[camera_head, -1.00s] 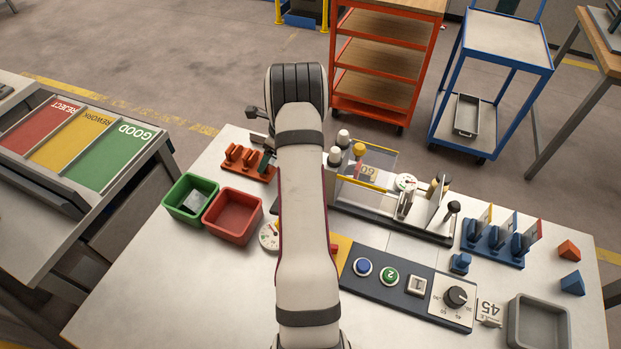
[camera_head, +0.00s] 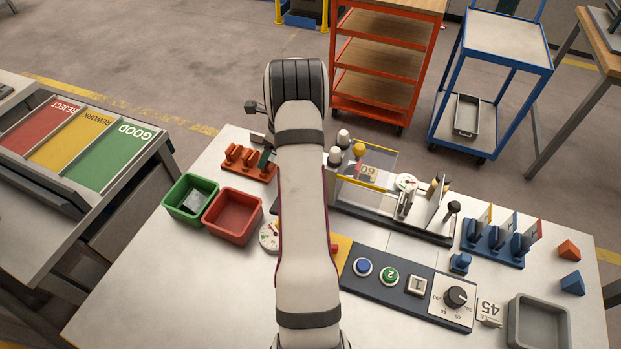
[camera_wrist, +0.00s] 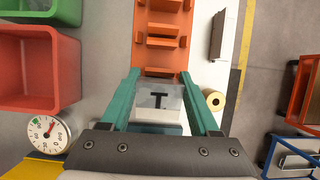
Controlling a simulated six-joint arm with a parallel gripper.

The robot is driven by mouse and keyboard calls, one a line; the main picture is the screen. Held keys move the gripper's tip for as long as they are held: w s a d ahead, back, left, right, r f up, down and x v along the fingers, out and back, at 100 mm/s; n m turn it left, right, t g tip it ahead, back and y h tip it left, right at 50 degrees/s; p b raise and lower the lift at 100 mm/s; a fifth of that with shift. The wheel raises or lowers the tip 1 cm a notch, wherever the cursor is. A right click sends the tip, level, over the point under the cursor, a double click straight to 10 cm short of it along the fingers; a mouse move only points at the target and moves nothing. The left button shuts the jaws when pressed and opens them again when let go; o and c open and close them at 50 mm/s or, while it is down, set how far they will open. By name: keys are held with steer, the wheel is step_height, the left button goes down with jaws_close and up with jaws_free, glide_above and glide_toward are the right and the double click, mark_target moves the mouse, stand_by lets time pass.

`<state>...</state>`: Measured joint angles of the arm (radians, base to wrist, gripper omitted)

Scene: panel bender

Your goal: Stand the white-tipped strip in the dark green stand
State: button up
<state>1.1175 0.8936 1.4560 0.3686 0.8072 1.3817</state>
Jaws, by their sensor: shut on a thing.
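My gripper (camera_wrist: 160,78) has two teal fingers and is shut on a pale grey, see-through-looking strip (camera_wrist: 171,92) with a dark T-shaped mark. The strip lies between the fingers in the wrist view; its lower part and any white tip are not clear. In the head view my arm hides most of the gripper, and only a bit of teal finger (camera_head: 265,159) shows beside the orange slotted stand (camera_head: 240,171). In the wrist view this orange stand (camera_wrist: 160,58) is just beyond the fingertips. I cannot make out a dark green stand in either view.
A red bin (camera_head: 233,217) and a green bin (camera_head: 190,200) stand left of my arm, near a round gauge (camera_head: 269,236). A dark bar (camera_wrist: 218,36) is right of the orange stand. A blue stand (camera_head: 493,244) holds several colour-tipped strips. A fixture with knobs is right of my arm.

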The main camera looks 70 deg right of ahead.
steer(key=shift+r, duration=0.35)
steer(key=shift+r, duration=2.75)
